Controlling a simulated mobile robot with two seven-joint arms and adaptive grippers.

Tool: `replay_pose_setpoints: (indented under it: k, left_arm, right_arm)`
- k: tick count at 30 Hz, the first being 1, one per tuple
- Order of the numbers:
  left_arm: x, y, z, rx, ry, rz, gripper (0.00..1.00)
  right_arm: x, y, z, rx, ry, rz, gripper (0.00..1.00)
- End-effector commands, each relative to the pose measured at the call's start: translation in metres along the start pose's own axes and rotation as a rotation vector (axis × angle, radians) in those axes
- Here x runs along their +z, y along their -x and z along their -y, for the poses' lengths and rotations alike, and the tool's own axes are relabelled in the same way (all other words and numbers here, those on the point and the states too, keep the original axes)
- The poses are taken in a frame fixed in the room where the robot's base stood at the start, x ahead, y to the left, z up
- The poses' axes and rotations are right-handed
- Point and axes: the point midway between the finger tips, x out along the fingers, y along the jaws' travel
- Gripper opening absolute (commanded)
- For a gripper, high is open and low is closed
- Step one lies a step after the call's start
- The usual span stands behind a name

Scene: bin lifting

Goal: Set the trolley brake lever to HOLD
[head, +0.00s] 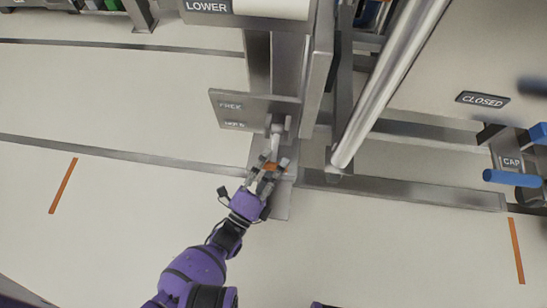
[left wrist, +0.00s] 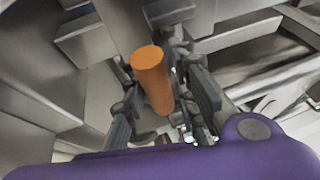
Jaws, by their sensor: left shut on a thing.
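The brake lever has a grey arm (head: 276,137) and an orange grip (head: 274,166). It stands beside a grey plate (head: 256,109) marked FREE on top, with a lower label that is hard to read. My left gripper (head: 268,172) is shut on the orange grip in the head view. In the left wrist view the orange grip (left wrist: 151,80) stands between the fingers of my left gripper (left wrist: 165,90). I cannot tell which label the lever lines up with. My right gripper is not in view.
A steel post and a label LOWER (head: 207,6) are above the plate. A thick silver tube (head: 390,85) slants down at the right. A blue handle (head: 512,178) sits by a CAP label (head: 511,162) at the far right. The floor at the left is clear.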

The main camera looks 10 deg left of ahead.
Motion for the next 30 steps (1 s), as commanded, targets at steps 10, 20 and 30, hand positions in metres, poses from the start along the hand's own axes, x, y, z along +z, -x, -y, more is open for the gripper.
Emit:
replay_pose_setpoints:
  k: [10,20,30]
  left_arm:
    - [0.003,0.001,-0.009,0.026,0.002,0.004,0.0]
    - [0.002,0.001,-0.007,0.021,0.0,0.003,0.47]
    - [0.002,0.024,-0.007,0.023,-0.001,0.002,0.47]
  right_arm:
    - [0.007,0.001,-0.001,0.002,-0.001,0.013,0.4]
    - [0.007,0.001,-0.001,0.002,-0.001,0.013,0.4]
    - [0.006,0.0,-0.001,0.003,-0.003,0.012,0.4]
